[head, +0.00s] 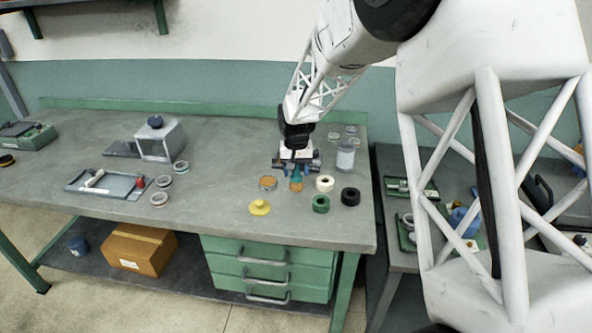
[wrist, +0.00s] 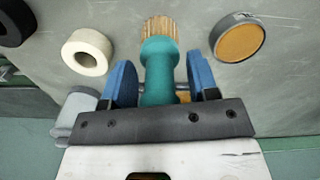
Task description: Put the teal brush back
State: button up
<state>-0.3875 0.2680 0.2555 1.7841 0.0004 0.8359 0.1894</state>
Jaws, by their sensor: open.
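The teal brush (head: 297,173) is on the workbench (head: 228,205), among tape rolls and a tin. In the wrist view the brush (wrist: 159,70) shows a teal handle and a tan bristle end pointing away from my gripper. My gripper (head: 296,167) is low over the bench at the brush. In the wrist view its two blue fingers (wrist: 162,82) are open, one on each side of the teal handle, with gaps visible. The lower end of the handle is partly hidden by the gripper body. I cannot tell whether the brush touches the bench.
A cream roll (head: 325,183), green roll (head: 320,203), black roll (head: 350,196), orange-topped tin (head: 268,183) and yellow object (head: 259,207) stand close by. A clear jar (head: 346,155) is behind right. A grey tray (head: 85,184) and metal housing (head: 160,140) are left. The bench middle is clear.

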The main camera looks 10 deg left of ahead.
jog(key=shift+r, duration=0.1)
notch_tip(320, 180, up, 12)
jog(key=shift+r, duration=0.1)
dwell(0.6)
dwell(0.6)
jog(key=shift+s+d+r, duration=0.1)
jog(key=shift+s+d, duration=0.05)
jog(key=shift+d, duration=0.1)
jog(key=s+d+r+m+t, duration=0.1)
jog(key=s+d+r, duration=0.4)
jog(key=s+d, duration=0.4)
jog(key=s+d+r, duration=0.4)
jog(key=s+d, duration=0.5)
jog(key=s+d+f, duration=0.1)
jog(key=s+d, duration=0.3)
jog(key=s, duration=0.4)
jog(key=s+d+f+m+t, duration=0.1)
jog(key=s+d, duration=0.3)
jog(key=s, duration=0.5)
jog(key=s+d+f, duration=0.1)
jog(key=s+d, duration=0.3)
jog(key=s, duration=0.5)
jog(key=shift+f+t, duration=0.25)
jog(key=shift+t, duration=0.05)
